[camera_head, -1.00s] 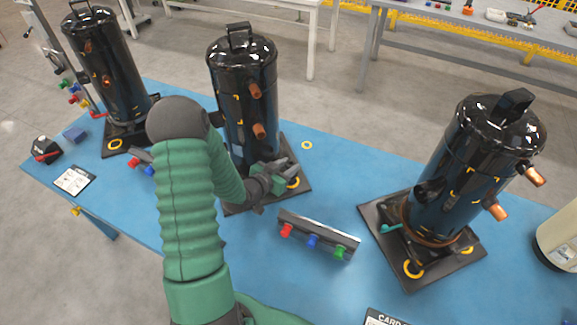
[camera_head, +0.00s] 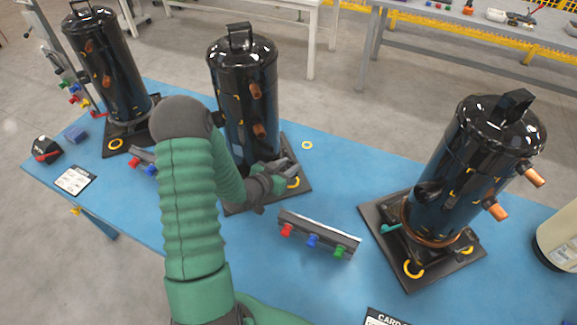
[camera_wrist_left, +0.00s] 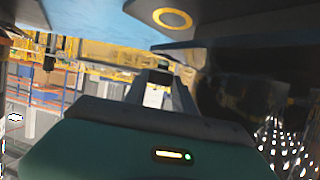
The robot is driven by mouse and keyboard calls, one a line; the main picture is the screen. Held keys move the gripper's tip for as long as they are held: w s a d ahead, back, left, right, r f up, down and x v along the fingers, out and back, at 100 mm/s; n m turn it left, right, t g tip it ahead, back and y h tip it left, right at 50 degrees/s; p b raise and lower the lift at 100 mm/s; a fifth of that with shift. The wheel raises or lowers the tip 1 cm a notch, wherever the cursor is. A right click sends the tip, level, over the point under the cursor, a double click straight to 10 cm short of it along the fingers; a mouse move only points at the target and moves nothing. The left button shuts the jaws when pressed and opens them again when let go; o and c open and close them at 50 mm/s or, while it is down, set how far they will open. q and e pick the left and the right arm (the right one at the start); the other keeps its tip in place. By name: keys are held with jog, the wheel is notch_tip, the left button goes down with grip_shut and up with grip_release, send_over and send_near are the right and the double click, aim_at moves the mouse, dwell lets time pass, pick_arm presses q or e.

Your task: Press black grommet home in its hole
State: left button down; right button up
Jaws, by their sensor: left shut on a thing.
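My left gripper (camera_head: 286,167) is low beside the middle black compressor (camera_head: 243,95), over the right side of its dark base plate (camera_head: 240,208). In the left wrist view my left gripper (camera_wrist_left: 168,62) has its fingers close together on a small dark piece at the tips, which I take to be the black grommet; it is too small and dark to make out well. A yellow ring (camera_head: 294,182) marks the plate just below the gripper; a yellow ring also shows in the wrist view (camera_wrist_left: 172,18). My right gripper is not in view.
A rack with red, blue and green knobs (camera_head: 318,236) stands in front on the blue table (camera_head: 335,185). Other black compressors stand at left (camera_head: 108,65) and right (camera_head: 470,165). A loose yellow ring (camera_head: 307,145) lies behind the gripper.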

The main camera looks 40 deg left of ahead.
pick_arm(q)
jog(key=shift+f, duration=0.1)
jog(key=shift+f+b, duration=0.35)
jog(key=shift+f+b, duration=0.6)
jog(key=shift+f, duration=0.1)
jog(key=c, duration=0.9)
grip_release()
jog(key=shift+c, duration=0.2)
jog(key=p+v, duration=0.8)
jog(key=v, duration=0.8)
jog(key=shift+s+p, duration=0.4)
jog(key=shift+d, duration=0.1)
jog(key=shift+w, duration=0.1)
